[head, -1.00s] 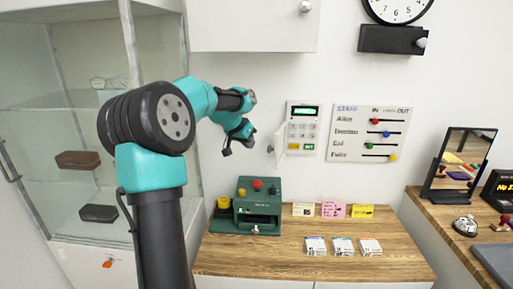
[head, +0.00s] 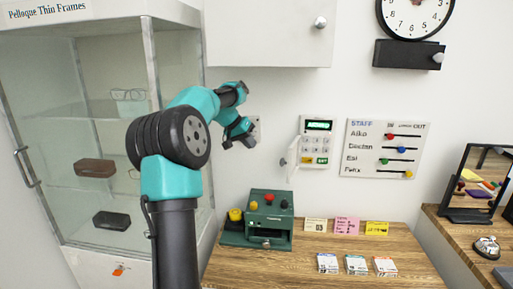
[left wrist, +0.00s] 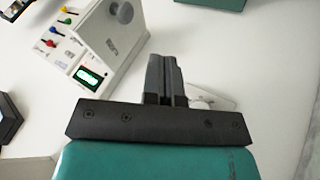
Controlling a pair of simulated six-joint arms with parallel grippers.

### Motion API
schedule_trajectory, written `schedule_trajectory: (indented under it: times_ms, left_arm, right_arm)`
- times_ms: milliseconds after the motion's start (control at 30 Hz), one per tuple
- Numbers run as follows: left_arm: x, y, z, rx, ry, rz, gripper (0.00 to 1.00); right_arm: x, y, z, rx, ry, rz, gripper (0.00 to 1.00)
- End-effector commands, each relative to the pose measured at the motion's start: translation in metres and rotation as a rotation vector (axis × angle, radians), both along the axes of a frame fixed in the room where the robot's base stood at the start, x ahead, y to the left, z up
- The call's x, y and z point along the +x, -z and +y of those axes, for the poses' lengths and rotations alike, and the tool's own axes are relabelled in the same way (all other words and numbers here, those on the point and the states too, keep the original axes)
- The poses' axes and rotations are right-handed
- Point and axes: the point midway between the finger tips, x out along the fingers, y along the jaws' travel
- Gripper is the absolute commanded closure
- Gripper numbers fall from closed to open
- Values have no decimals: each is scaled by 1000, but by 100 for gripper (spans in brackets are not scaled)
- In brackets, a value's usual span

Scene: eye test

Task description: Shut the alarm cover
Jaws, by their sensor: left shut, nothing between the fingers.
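The alarm panel (head: 317,148) is a white wall box with a lit green display and keypad. Its white cover (head: 293,158) stands open at the panel's left edge, with a grey knob (head: 283,162) on its face. In the left wrist view, the cover (left wrist: 108,45) and its large knob (left wrist: 119,12) show upper left, beside the panel's display. My left gripper (head: 240,143) is left of the cover and a little higher, apart from it. In the left wrist view, its fingers (left wrist: 164,62) are together and empty. My right gripper is out of view.
A staff board (head: 384,150) hangs right of the panel. A white cabinet (head: 265,35) is above. Below, a wooden counter (head: 300,272) bears a green box (head: 268,215) and several cards. A glass display case (head: 95,140) stands left.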

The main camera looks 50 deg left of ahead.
Motion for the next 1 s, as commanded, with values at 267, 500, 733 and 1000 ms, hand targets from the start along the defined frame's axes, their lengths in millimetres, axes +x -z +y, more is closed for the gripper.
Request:
schedule_trajectory:
  times_ms: [267,500,733,1000]
  left_arm:
    - [24,35,-11,-1,3,2,100]
    - [47,68,-20,-2,2,3,100]
    - [63,70,-45,2,2,-1,100]
    - [69,70,-55,2,0,-1,100]
  right_arm:
    - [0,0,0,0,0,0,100]
    - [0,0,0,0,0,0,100]
    - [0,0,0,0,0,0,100]
    - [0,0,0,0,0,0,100]
